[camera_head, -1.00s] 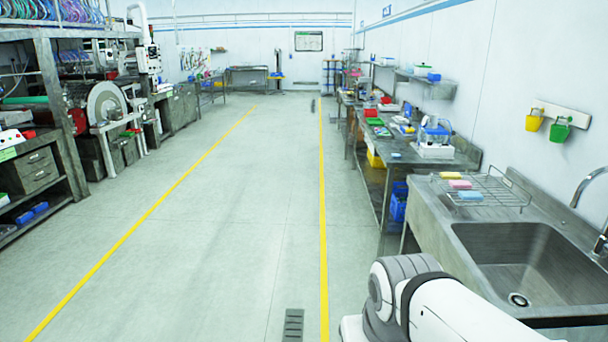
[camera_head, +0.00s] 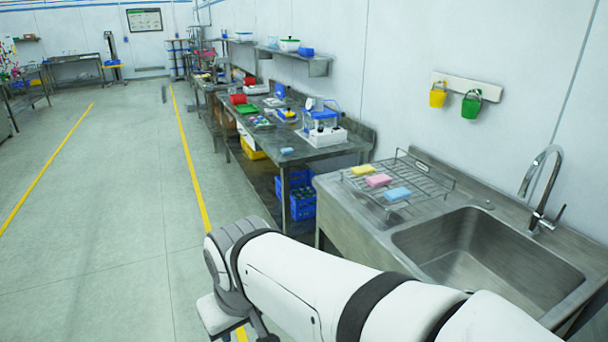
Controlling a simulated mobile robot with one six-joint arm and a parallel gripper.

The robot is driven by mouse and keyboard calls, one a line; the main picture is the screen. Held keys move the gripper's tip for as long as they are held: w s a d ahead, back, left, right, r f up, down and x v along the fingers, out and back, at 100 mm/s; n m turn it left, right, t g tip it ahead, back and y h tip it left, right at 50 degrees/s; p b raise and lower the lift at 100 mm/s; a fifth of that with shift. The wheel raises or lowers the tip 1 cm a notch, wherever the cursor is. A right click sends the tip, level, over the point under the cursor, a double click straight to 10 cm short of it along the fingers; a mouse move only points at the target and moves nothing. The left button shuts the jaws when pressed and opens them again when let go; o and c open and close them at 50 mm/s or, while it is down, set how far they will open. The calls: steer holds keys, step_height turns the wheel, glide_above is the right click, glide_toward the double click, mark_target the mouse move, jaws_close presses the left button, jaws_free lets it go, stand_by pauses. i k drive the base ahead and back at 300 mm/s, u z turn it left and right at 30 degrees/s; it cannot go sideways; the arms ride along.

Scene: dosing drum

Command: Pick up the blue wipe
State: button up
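The blue wipe (camera_head: 397,194) is a small light-blue block lying on the wire rack (camera_head: 436,180) at the left of the sink. A pink wipe (camera_head: 378,181) and a yellow wipe (camera_head: 362,170) lie beside it in a row, farther back. My white arm crosses the lower part of the view, in front of the sink counter. My gripper is not clearly visible; the arm's far end points down to the left over the floor.
The steel sink basin (camera_head: 480,247) with a tall faucet (camera_head: 543,188) is at the right. Yellow (camera_head: 438,97) and green (camera_head: 471,106) buckets hang on the wall. A bench (camera_head: 330,152) with equipment continues beyond the sink. The floor at left is clear.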

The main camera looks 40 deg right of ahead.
mark_target(396, 195)
steer(key=i, duration=2.1)
steer(key=z, duration=3.4)
steer(key=i, duration=1)
steer(key=u, duration=0.05)
